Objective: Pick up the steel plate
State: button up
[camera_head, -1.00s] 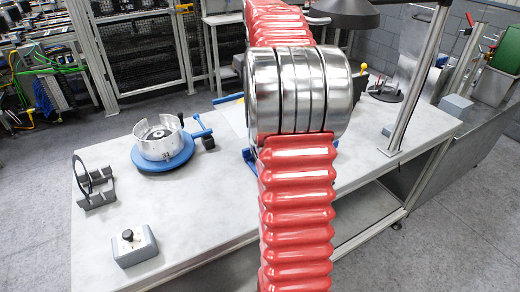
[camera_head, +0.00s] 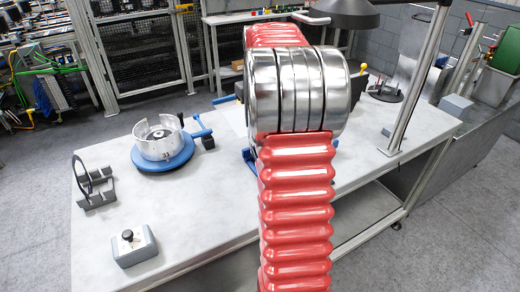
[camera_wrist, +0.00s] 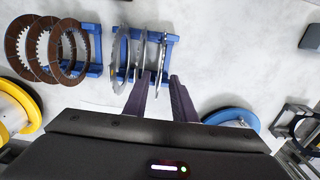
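In the wrist view, several thin steel plates (camera_wrist: 121,58) stand on edge in a blue rack (camera_wrist: 169,39) at the upper middle. My gripper (camera_wrist: 161,77) reaches toward them from below with its two dark fingers apart. The rightmost steel plate (camera_wrist: 161,55) lines up with the gap between the fingertips. The left fingertip is close to the middle plate, and I cannot tell whether it touches. In the head view, my own red and silver arm hides the gripper and the steel plates.
Brown ringed discs (camera_wrist: 46,50) stand in another blue rack to the left. A yellow round holder (camera_wrist: 18,110) is at the left edge and a blue round base (camera_wrist: 232,118) at the lower right. In the head view, a silver drum (camera_head: 158,137) and a grey knob box (camera_head: 134,245) stand on the table.

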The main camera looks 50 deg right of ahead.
notch_tip(320, 180, down, 4)
jog(key=shift+f, duration=0.1)
jog(key=shift+c, duration=0.3)
dwell(0.3)
grip_shut()
dwell(1.2)
